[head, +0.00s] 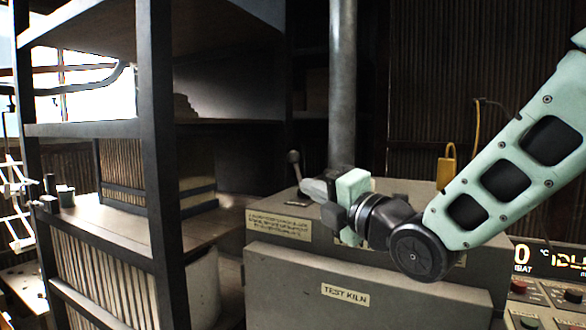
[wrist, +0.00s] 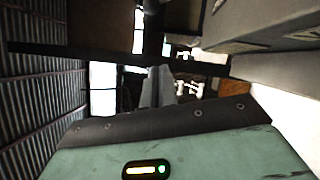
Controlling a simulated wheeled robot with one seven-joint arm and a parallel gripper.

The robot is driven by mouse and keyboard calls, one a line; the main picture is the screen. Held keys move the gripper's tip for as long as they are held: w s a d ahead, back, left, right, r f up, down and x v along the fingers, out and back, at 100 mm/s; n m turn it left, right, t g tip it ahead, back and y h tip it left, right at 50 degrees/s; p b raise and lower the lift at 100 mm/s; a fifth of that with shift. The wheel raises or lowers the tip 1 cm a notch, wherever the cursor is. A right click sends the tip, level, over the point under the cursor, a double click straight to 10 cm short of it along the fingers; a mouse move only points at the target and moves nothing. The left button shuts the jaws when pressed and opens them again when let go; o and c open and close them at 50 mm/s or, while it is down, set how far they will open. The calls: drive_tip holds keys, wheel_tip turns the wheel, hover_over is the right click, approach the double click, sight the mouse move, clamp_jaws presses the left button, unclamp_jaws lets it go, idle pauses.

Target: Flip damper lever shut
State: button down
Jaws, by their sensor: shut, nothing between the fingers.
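The damper lever (head: 294,170) is a thin stem with a dark round knob. It stands close to upright on top of the grey test kiln (head: 360,275), left of the vertical flue pipe (head: 342,85). My gripper (head: 309,187) is shut and empty, just right of the lever and a little below its knob in the head view. I cannot tell whether the fingertips touch the stem. In the wrist view the narrow grey fingers (wrist: 158,88) show together past the green housing. I cannot make out the lever for certain in that view.
A dark-framed shelf rack (head: 155,150) stands left of the kiln. A control panel (head: 548,285) with a lit display is at the lower right. A pale bin (head: 203,285) stands under the shelf.

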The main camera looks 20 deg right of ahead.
sight(298, 172)
drive_tip(key=p+x, duration=0.2)
drive_tip(key=x, duration=0.1)
drive_tip(key=d+p+x, duration=0.1)
drive_tip(key=p+x, duration=0.2)
drive_tip(key=x, duration=0.1)
drive_tip(key=d+r+p+x, duration=0.1)
drive_tip(key=p+x, duration=0.2)
drive_tip(key=shift+w, duration=0.6)
drive_tip(key=shift+w+d+r+p, duration=0.1)
drive_tip(key=shift+w+d+p, duration=0.35)
drive_tip(key=shift+d, duration=0.15)
drive_tip(key=shift+r, duration=0.15)
